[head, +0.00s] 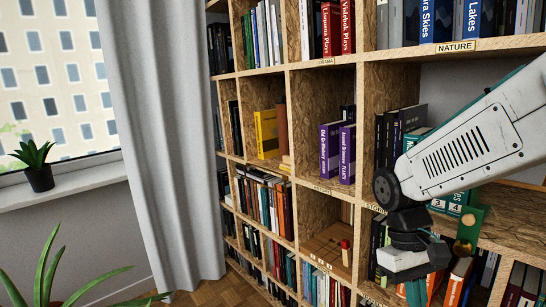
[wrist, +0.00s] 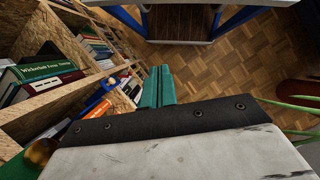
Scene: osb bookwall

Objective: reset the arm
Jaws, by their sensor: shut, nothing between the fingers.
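My arm reaches in from the right in the head view, with its white link and dark wrist in front of the bookshelf (head: 312,80). My gripper (head: 414,292) hangs below the wrist, near the lower shelves, partly cut by the frame's bottom edge. In the wrist view my gripper's teal fingers (wrist: 157,88) are together with nothing between them. They point over the wooden floor (wrist: 215,70), beside the shelf.
Shelf compartments hold several books, such as purple books (head: 337,152) and a yellow book (head: 266,133). A green-spined book (wrist: 40,71) lies left of my gripper. A blue-legged table (wrist: 180,25) stands beyond it. A grey curtain (head: 165,140) and potted plant (head: 38,172) are at left.

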